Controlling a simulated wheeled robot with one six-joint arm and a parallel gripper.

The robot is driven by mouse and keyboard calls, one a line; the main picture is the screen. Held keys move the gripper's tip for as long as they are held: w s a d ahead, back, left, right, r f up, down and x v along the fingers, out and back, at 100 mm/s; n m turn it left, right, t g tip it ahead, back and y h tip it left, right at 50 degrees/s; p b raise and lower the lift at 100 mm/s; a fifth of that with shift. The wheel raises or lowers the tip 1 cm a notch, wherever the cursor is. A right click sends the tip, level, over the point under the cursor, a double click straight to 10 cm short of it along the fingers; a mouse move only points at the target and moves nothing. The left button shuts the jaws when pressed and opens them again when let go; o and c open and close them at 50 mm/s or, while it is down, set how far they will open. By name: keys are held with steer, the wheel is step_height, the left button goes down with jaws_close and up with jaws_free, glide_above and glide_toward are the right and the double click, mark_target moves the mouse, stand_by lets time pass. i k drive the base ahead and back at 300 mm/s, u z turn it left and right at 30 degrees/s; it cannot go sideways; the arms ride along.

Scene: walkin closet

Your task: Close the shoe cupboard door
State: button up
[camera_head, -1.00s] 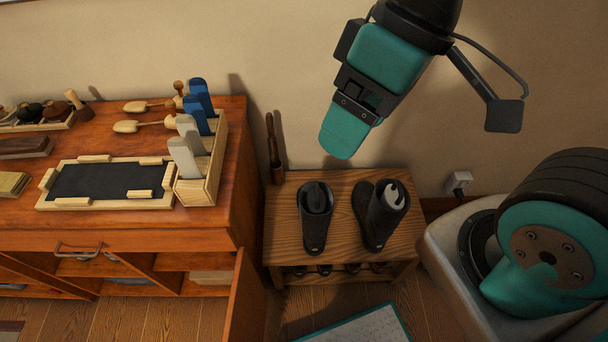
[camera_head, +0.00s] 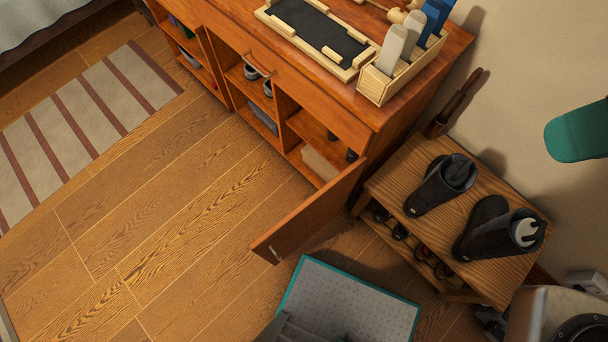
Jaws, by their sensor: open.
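The shoe cupboard (camera_head: 335,118) is an orange-brown wooden unit with open compartments below its top. Its door (camera_head: 308,218) stands open, swung outward from the right end of the front, over the floor. A small pale handle (camera_head: 273,254) shows near the door's free end. Inside the opening are a shelf, a pale box (camera_head: 320,163) and dark shoes.
A low wooden bench (camera_head: 400,180) with black boots (camera_head: 440,185) stands right of the door, close beside it. A teal-edged grey panel (camera_head: 350,300) lies below the door. The wooden floor (camera_head: 170,220) to the left is clear, with a striped rug (camera_head: 85,125).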

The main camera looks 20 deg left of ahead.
mark_target(295, 229)
steer(key=u, duration=0.5)
steer(key=k, duration=1.2)
steer(key=u, duration=0.6)
steer(key=i, duration=0.75)
steer(key=z, duration=1.3)
steer(key=k, duration=0.65)
steer(key=u, duration=0.25)
steer(key=i, duration=0.5)
